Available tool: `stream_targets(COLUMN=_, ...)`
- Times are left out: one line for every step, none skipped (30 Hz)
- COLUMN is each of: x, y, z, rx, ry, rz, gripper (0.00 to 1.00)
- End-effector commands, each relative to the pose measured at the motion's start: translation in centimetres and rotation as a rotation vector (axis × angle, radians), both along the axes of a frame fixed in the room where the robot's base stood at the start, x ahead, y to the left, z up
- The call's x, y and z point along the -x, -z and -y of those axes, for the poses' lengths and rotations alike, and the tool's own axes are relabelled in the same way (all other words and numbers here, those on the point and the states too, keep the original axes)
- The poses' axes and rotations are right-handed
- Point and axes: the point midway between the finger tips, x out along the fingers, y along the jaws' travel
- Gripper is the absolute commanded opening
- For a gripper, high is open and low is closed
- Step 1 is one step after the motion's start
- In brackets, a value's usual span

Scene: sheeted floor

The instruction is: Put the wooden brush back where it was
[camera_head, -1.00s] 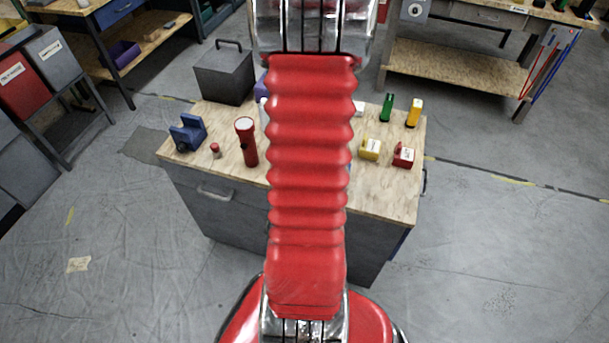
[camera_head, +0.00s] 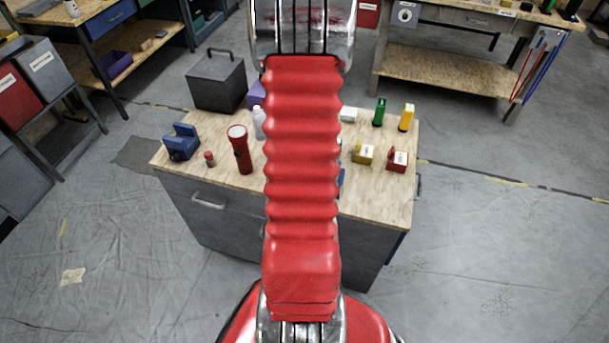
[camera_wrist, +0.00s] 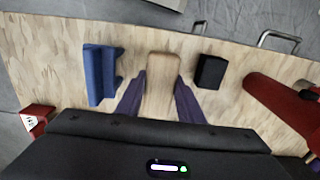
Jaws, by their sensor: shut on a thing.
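The wooden brush (camera_wrist: 163,92) shows in the wrist view as a pale, rounded wooden block. My gripper (camera_wrist: 160,82) has its dark purple fingers on both sides of it, shut on it. The bristles are hidden, and I cannot tell whether the brush touches the bench top (camera_wrist: 219,95) or hangs just above it. A blue slotted piece (camera_wrist: 100,74) is left of the brush and a black block (camera_wrist: 210,71) is right of it, both apart from it. In the head view my red arm hides the gripper and brush.
The bench (camera_head: 393,195) also holds a red flashlight (camera_head: 240,152), a blue vise-like piece (camera_head: 181,142), a white bottle (camera_head: 259,122), a yellow box (camera_head: 363,154), a red box (camera_head: 398,160), and green (camera_head: 379,112) and yellow (camera_head: 406,117) upright items. A grey box (camera_head: 217,82) stands behind.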

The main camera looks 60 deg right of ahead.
Motion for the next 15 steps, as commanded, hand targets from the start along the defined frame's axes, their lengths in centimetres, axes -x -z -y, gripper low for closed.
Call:
stream_targets(x=0.0, y=0.0, z=0.0, rx=0.0, ry=0.0, rz=0.0, gripper=0.13)
stream_targets(x=0.0, y=0.1, z=0.0, rx=0.0, ry=0.0, rz=0.0, gripper=0.13)
stream_targets(x=0.0, y=0.3, z=0.0, rx=-0.001, ry=0.0, rz=0.0, gripper=0.13)
stream_targets(x=0.0, y=0.5, z=-0.1, rx=-0.002, ry=-0.001, rz=-0.001, gripper=0.13)
stream_targets(x=0.0, y=0.8, z=-0.1, rx=-0.003, ry=-0.001, rz=-0.001, gripper=0.13)
stream_targets(x=0.0, y=1.2, z=-0.1, rx=-0.003, ry=-0.001, rz=-0.001, gripper=0.13)
stream_targets(x=0.0, y=1.6, z=-0.1, rx=-0.003, ry=-0.001, rz=-0.001, gripper=0.13)
stream_targets(x=0.0, y=2.0, z=-0.1, rx=-0.003, ry=-0.001, rz=-0.001, gripper=0.13)
stream_targets(x=0.0, y=2.5, z=-0.1, rx=-0.004, ry=-0.001, rz=-0.002, gripper=0.13)
stream_targets(x=0.0, y=2.8, z=-0.1, rx=-0.003, ry=-0.001, rz=-0.001, gripper=0.13)
stream_targets(x=0.0, y=3.1, z=-0.1, rx=-0.002, ry=-0.001, rz=-0.001, gripper=0.13)
stream_targets(x=0.0, y=3.4, z=-0.1, rx=-0.002, ry=-0.001, rz=-0.001, gripper=0.13)
stream_targets(x=0.0, y=3.6, z=-0.1, rx=-0.002, ry=-0.001, rz=-0.001, gripper=0.13)
stream_targets(x=0.0, y=3.7, z=-0.1, rx=-0.002, ry=-0.001, rz=0.0, gripper=0.13)
stream_targets(x=-0.1, y=3.8, z=0.0, rx=-0.001, ry=-0.001, rz=0.0, gripper=0.13)
